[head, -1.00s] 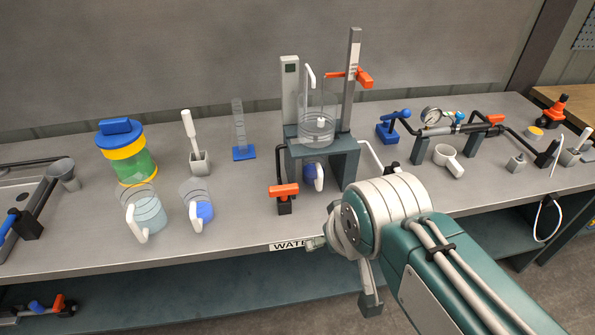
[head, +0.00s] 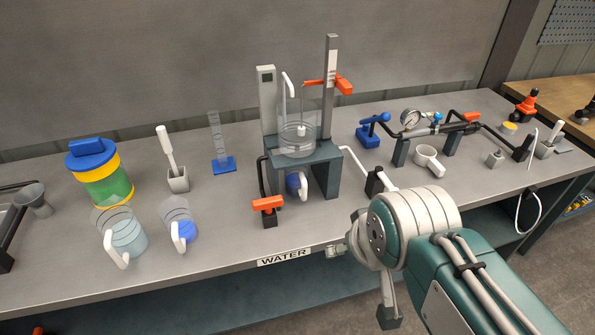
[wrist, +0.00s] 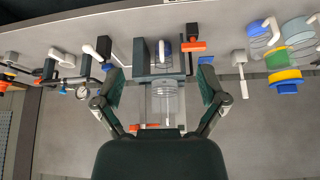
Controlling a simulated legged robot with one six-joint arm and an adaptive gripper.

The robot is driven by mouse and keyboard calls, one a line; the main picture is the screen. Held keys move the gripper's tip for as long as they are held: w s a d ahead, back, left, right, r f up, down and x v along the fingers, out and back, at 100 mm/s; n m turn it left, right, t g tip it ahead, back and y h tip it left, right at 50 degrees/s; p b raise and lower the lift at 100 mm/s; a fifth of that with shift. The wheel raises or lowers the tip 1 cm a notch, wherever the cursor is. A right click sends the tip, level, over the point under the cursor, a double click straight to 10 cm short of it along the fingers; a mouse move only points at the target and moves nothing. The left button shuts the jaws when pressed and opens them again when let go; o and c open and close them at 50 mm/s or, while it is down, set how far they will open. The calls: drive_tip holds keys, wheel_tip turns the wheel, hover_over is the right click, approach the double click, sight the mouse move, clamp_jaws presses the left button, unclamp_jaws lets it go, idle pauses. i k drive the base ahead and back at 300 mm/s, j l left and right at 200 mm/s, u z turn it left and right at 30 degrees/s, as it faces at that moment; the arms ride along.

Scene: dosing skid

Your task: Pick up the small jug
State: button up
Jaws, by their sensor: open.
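The small jug (head: 181,228) is clear with a white handle and blue liquid in its lower part. It stands upright on the bench, right of a larger clear jug (head: 124,238) with pale blue liquid. In the wrist view, where the scene appears upside down, the small jug (wrist: 262,36) is at the upper right. Another blue vessel with a white handle (head: 295,184) sits under the dosing stand. My gripper (wrist: 162,94) is open and empty, its fingers spread on both sides of the stand in the picture, apart from the jugs. In the head view its fingers are mostly hidden.
The dosing stand (head: 328,155) with a clear vessel rises mid-bench. An orange-handled valve (head: 268,205) is at its front left. A yellow-green container (head: 105,182), a white holder (head: 177,180) and a cylinder on a blue base (head: 224,165) stand behind the jugs. Pipework (head: 440,130) is right.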

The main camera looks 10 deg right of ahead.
sight(296, 180)
drive_tip(key=i+j, duration=0.1)
drive_tip(key=j, duration=0.45)
drive_tip(key=i+j, duration=0.1)
drive_tip(key=j, duration=0.45)
drive_tip(key=i+j, duration=0.1)
drive_tip(key=j, duration=0.4)
